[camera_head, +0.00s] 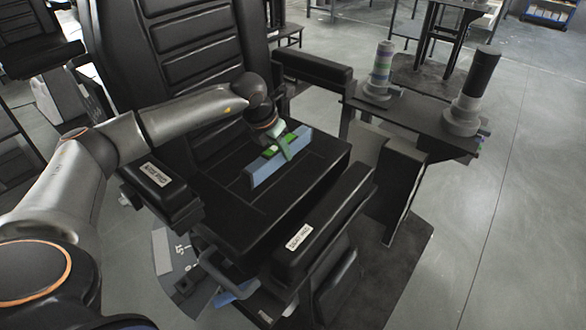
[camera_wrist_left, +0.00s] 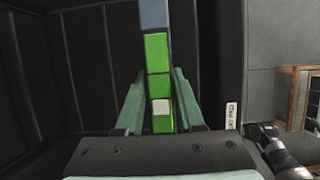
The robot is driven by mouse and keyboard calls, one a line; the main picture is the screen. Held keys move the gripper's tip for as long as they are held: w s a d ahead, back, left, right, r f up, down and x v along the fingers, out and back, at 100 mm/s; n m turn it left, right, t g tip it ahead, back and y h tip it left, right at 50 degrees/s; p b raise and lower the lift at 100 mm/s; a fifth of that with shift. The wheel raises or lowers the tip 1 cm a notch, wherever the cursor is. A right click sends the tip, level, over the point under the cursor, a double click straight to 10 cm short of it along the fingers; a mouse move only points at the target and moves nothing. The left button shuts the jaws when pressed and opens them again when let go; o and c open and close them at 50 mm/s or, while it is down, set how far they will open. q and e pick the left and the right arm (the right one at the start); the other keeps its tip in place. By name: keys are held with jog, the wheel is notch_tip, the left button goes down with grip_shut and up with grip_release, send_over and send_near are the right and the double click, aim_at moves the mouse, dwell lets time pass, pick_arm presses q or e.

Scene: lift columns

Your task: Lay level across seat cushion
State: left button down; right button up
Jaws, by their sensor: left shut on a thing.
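The level is a blue-grey bar (camera_head: 263,171) with green sections, seen over the black seat cushion (camera_head: 235,215) of a chair. It lies at a slant, from lower left to upper right in the head view. My left gripper (camera_head: 281,143) comes down from above and is shut on the middle of the level. In the left wrist view the level's green part (camera_wrist_left: 156,60), with a white square, runs between my greenish fingers (camera_wrist_left: 158,100). I cannot tell whether the level touches the cushion or is just above it. My right gripper is not in view.
Black armrests flank the cushion, a labelled one (camera_head: 325,220) in front and another (camera_head: 160,190) at left. The ribbed backrest (camera_head: 195,45) stands behind. At right a side shelf (camera_head: 410,110) holds two upright cylinders (camera_head: 381,72), (camera_head: 473,90). The cushion around the level is clear.

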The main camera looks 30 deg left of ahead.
pick_arm(q)
jog(key=d+f, duration=0.1)
jog(key=w+d+f, duration=0.1)
jog(key=f, duration=0.1)
jog(key=shift+w+d+f, duration=0.2)
jog(key=shift+d+f, duration=0.05)
jog(key=shift+w+d+f+p, duration=0.15)
jog(key=shift+f+p, duration=0.25)
jog(key=shift+f, duration=1.4)
jog(key=c, duration=0.5)
grip_release()
jog(key=shift+r, duration=0.1)
jog(key=v, duration=1.2)
jog(key=shift+b, duration=0.4)
